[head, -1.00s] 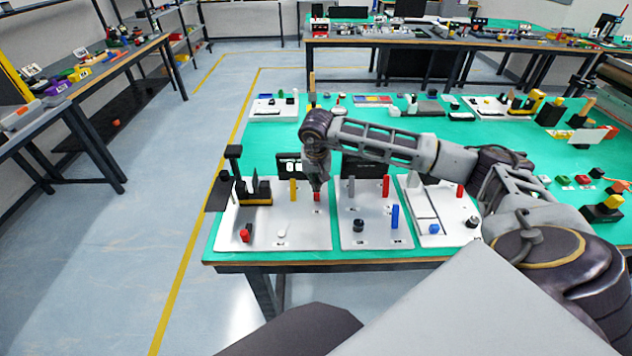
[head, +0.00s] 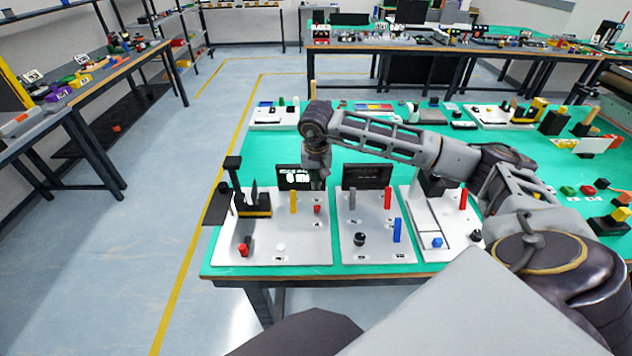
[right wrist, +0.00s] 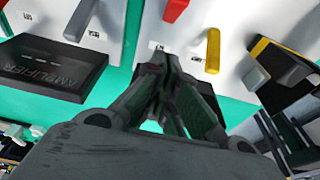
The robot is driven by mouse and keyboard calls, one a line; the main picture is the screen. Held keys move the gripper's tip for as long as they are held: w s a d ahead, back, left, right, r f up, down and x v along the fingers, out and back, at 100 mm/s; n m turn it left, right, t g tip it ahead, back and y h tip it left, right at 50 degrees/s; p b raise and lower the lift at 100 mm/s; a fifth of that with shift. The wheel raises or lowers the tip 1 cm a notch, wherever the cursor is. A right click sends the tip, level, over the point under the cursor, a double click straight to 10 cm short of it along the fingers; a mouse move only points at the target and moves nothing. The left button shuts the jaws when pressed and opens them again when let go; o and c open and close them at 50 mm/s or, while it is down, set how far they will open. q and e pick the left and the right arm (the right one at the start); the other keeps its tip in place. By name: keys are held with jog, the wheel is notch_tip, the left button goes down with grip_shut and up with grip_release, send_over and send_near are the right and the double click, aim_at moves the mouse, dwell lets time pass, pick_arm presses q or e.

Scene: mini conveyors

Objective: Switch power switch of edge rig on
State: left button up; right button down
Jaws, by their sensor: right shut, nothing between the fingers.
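A white rig board (head: 265,250) stands at the near left of the green table. Its small screen (head: 293,177) at the back is lit with white marks too small to read. A yellow lever (head: 293,201) stands upright on it, and a red lever (head: 317,209) looks short, tipped toward me. Both also show in the right wrist view, the yellow one (right wrist: 213,50) right of the red one (right wrist: 177,8). My right gripper (head: 317,186) is shut and empty, just behind the red lever and beside the screen. In the wrist view its fingers (right wrist: 172,65) meet. My left gripper is out of view.
The middle board (head: 375,250) has grey, red and blue levers and a dark screen, which reads AMPLIFIER in the wrist view (right wrist: 50,68). A third board (head: 433,205) stands right of it. A black and yellow fixture (head: 252,203) is at the left.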

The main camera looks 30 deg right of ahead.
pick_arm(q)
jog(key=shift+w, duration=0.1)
pick_arm(e)
notch_tip(320, 180, up, 8)
jog(key=s+a, duration=0.1)
jog(key=shift+s+f, duration=0.25)
jog(key=shift+s, duration=0.1)
dwell(0.4)
